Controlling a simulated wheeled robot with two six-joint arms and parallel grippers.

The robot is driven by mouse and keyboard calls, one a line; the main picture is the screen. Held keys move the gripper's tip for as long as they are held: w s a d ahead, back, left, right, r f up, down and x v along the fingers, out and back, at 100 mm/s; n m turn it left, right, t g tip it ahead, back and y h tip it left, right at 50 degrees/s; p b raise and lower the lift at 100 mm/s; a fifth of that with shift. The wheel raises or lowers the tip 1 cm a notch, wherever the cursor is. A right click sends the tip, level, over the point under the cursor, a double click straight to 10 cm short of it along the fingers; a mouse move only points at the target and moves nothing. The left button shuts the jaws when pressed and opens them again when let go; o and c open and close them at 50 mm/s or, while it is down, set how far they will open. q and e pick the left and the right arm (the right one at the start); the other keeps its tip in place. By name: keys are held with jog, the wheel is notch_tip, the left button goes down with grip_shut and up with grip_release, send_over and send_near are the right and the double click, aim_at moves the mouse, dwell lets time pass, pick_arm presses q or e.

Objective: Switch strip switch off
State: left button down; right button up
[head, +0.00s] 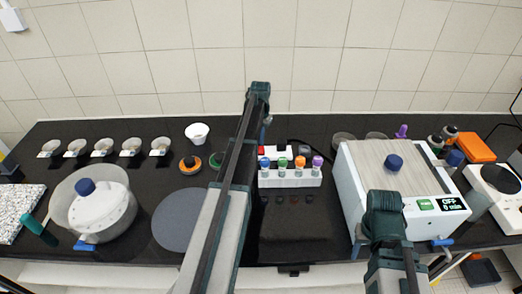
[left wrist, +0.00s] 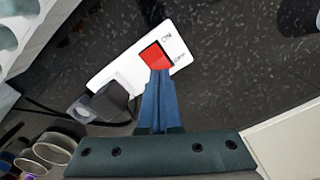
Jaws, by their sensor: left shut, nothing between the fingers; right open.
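The power strip is white with a red rocker switch (left wrist: 155,55) marked ON and OFF. In the left wrist view the strip (left wrist: 128,70) lies on the dark bench. In the head view the red switch (head: 283,148) shows behind the tube rack. My left gripper (left wrist: 160,74) is shut and empty. Its fingertips overlap the lower edge of the switch, near the OFF label; I cannot tell whether they touch it. In the head view the left gripper (head: 265,120) is above and left of the strip. My right gripper (head: 385,208) is open, by the front of the white shaker box.
A black plug (left wrist: 108,103) sits in the strip. A white rack (head: 290,180) with several colored-cap tubes stands in front of it. The shaker box (head: 365,170), reading OFF, stands to the right.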

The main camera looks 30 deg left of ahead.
aim_at(260, 148)
pick_arm(q)
jog(key=shift+f+b, duration=1.1)
jog(key=shift+b, duration=0.05)
dwell(1.0)
notch_tip(260, 148, up, 7)
jog(key=p, duration=0.7)
dwell(0.3)
dwell(0.4)
